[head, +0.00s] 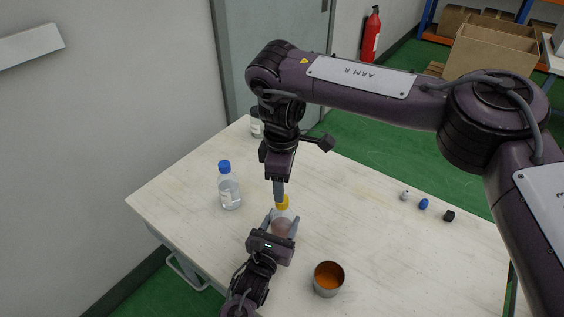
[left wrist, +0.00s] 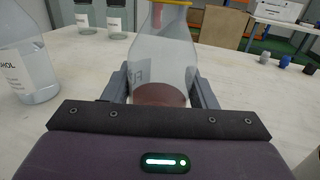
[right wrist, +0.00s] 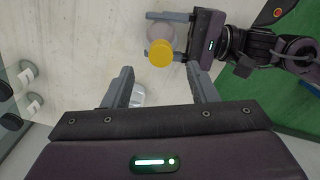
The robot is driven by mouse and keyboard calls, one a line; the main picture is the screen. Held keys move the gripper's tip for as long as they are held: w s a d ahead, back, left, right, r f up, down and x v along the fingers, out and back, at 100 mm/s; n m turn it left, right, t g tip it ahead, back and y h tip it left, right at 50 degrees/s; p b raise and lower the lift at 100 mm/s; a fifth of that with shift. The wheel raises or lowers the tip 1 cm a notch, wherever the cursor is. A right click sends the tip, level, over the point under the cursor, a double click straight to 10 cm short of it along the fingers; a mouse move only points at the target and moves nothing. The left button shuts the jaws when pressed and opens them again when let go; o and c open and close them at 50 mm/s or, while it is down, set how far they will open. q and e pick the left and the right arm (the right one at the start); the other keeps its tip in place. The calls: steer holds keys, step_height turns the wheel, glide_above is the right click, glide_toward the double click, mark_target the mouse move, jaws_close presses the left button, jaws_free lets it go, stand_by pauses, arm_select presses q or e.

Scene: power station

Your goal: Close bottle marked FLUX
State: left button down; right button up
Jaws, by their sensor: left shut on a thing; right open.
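A clear bottle (head: 281,227) with a yellow cap (head: 283,202) stands at the middle of the table, with reddish-brown contents low inside. My left gripper (head: 280,224) is shut around its lower body. I cannot tell how tightly the cap sits.
A blue-capped bottle (head: 229,192), its label partly reading "OHOL", stands to the left. A metal cup (head: 328,280) of orange-brown liquid stands at the front right. Dark-lidded jars (head: 257,128) are at the back. Small white (head: 405,195), blue (head: 423,204) and black (head: 449,216) pieces lie right.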

mark_target(278, 231)
arm_select(q)
steer(key=c, duration=0.5)
jaws_free()
arm_select(e)
step_height(278, 231, up, 7)
arm_select(q)
steer(key=shift+b+v, duration=0.3)
steer(key=shift+v, duration=3.6)
arm_select(e)
steer(key=shift+f, duration=0.35)
arm_select(q)
steer(key=shift+f, duration=0.1)
arm_select(e)
steer(key=shift+s, duration=0.1)
